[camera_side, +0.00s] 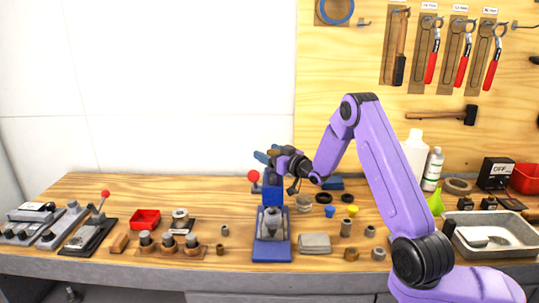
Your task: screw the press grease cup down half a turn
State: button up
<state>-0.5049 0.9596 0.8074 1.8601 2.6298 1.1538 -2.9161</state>
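A small blue press (272,248) stands near the middle of the wooden bench, with a blue base plate, a grey metal part (271,220) on it and a red ball knob (254,176) on its upper left. My gripper (285,162) is at the top of the press, reaching in from the right, and overlaps the press head. The grease cup cannot be made out; it may be hidden behind my gripper or too small to tell. Whether my gripper's fingers are open or shut on something does not show at this size.
A folded grey cloth (315,243) and several small metal parts lie right of the press. A red tray (145,219) and mounted fittings (168,244) are left. A metal pan (495,235) and bottles (415,155) stand at the right. Tools hang on the pegboard behind.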

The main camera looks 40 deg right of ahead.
jog(key=shift+s, duration=0.1)
jog(key=s, duration=1.7)
jog(key=shift+s+d, duration=0.1)
dwell(0.3)
